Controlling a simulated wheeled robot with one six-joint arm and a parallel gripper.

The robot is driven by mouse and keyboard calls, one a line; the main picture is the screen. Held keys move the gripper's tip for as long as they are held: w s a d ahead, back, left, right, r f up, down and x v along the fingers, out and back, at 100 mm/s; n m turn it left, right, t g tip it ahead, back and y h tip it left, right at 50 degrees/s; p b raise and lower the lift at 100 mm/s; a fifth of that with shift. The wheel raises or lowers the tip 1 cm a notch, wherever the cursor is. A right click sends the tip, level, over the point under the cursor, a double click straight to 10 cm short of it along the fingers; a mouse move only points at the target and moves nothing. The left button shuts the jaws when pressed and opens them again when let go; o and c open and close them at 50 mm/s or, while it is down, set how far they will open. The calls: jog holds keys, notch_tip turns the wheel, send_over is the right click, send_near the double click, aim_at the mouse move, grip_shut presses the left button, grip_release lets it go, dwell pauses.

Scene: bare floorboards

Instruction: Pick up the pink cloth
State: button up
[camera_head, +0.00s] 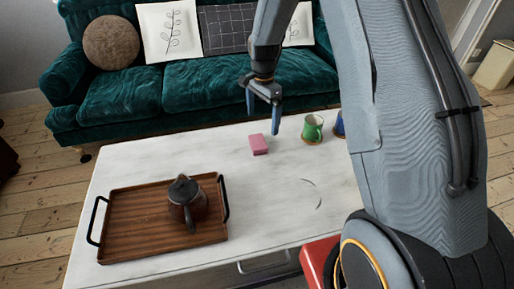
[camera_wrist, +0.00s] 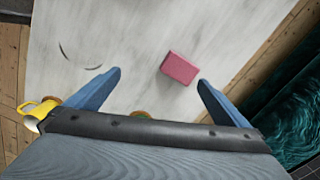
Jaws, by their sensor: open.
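The pink cloth (camera_head: 259,144) is a small, block-shaped pink piece lying on the white marble-like table, right of the tray. In the wrist view the pink cloth (camera_wrist: 179,68) lies beyond the fingertips, nearer the right finger and apart from both. My gripper (camera_head: 263,117) is open and empty above the table, close to the cloth in the head view. In the wrist view my gripper (camera_wrist: 158,78) shows two blue fingers spread wide with nothing between them.
A wooden tray (camera_head: 122,220) with a dark teapot (camera_head: 187,203) is at the table's left. A green mug (camera_head: 312,129) and a blue mug (camera_head: 339,124) stand right of the cloth. A yellow mug (camera_wrist: 41,110) shows in the wrist view. A green sofa (camera_head: 120,98) stands behind.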

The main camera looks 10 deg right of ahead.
aim_at(258, 141)
jog(key=w+f+m, duration=0.1)
jog(key=w+f, duration=0.1)
jog(key=f, duration=0.1)
jog(key=w+f+m+b, duration=0.1)
jog(key=w+f+m, duration=0.1)
jog(key=f, duration=0.1)
jog(key=w+f+m, duration=0.1)
jog(key=w+f, duration=0.2)
jog(key=f, duration=0.1)
jog(key=shift+w+b, duration=0.1)
jog(key=shift+b, duration=0.25)
jog(key=shift+d+f+m, duration=0.1)
jog(key=shift+f+m, duration=0.15)
jog(key=shift+m, duration=0.05)
jog(key=f, duration=0.7)
jog(key=shift+s+f, duration=0.2)
jog(key=c, duration=1.1)
jog(key=shift+r, duration=0.15)
notch_tip(258, 141, up, 10)
jog(key=shift+f, duration=0.1)
